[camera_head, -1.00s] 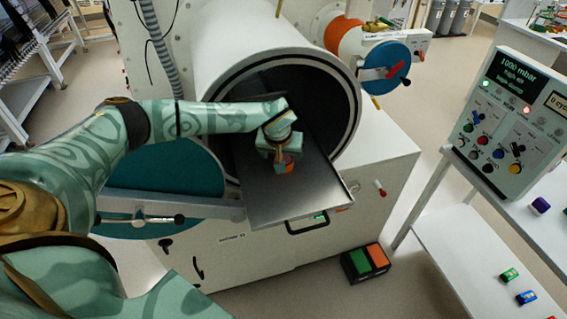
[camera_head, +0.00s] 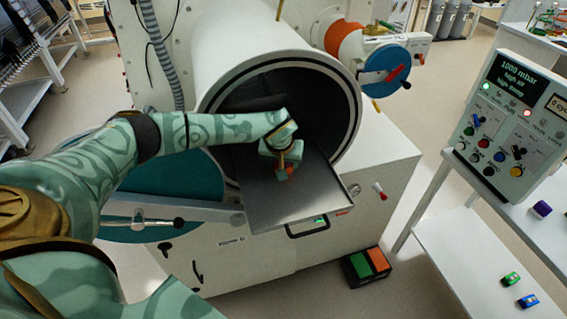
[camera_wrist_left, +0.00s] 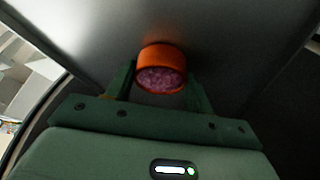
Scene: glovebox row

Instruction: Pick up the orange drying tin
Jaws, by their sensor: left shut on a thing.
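The orange drying tin (camera_wrist_left: 161,57) sits between the two fingers of my left gripper (camera_wrist_left: 160,78) in the left wrist view. It is a short round orange tin, and its open end shows purple-pink grains. My left gripper is shut on it. In the head view my left gripper (camera_head: 284,173) is over the grey sliding tray (camera_head: 320,195), at the mouth of the round chamber. Only a little orange (camera_head: 291,170) shows there, as the gripper hides most of the tin. Whether the tin still touches the tray I cannot tell. My right gripper is not in view.
The chamber's round rim (camera_head: 352,125) surrounds the tray's rear, close to my left arm. The open teal door (camera_head: 165,195) lies below that arm. A control panel (camera_head: 505,125) stands at the right, above a white shelf (camera_head: 455,240). A green and orange pedal box (camera_head: 367,266) is on the floor.

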